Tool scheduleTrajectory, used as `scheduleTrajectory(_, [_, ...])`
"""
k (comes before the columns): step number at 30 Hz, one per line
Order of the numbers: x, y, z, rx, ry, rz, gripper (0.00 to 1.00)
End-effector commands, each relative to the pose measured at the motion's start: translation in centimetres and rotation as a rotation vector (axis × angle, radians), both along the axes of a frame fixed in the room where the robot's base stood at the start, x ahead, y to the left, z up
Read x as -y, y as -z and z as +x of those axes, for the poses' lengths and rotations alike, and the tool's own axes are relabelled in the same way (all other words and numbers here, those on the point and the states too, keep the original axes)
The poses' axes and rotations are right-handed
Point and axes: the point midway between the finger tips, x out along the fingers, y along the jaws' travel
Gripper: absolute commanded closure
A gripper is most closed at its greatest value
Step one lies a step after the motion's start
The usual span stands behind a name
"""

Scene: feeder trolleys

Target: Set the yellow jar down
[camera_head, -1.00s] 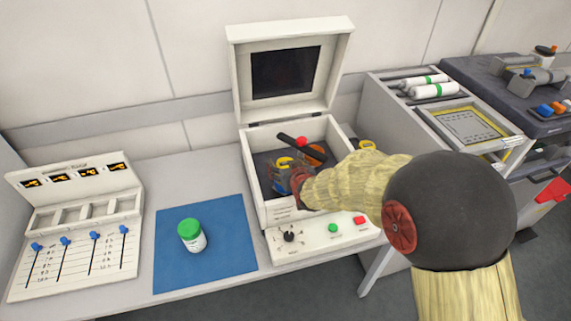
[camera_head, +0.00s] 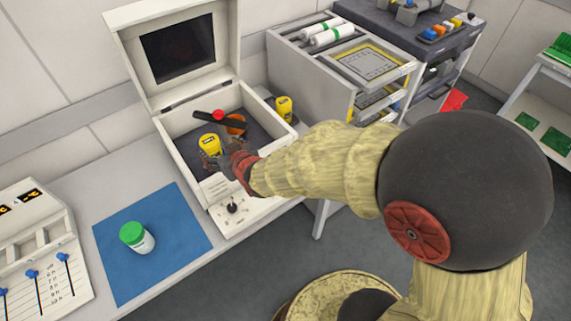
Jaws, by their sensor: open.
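A black bar with a red knob (camera_head: 218,115) and an orange item (camera_head: 236,124) are in the box. The raised lid (camera_head: 180,50) stands behind. A green-capped white jar (camera_head: 137,237) is on the blue mat (camera_head: 185,213). A grey drawer trolley (camera_head: 305,75) stands right.

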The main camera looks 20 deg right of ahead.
Motion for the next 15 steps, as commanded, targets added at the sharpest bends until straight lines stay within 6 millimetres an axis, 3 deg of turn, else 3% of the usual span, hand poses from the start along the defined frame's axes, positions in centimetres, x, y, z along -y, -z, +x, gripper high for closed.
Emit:
scheduleTrajectory(5, [3.0, -3.7, -1.7, -0.070, 0.041, -0.014, 0.33])
scheduleTrajectory(8, [6.2, -6.8, -4.8, -0.155, 0.083, -0.030, 0.33])
scheduleTrajectory(15, [13.1, -11.9, -16.7, -0.384, 0.192, -0.065, 0.33])
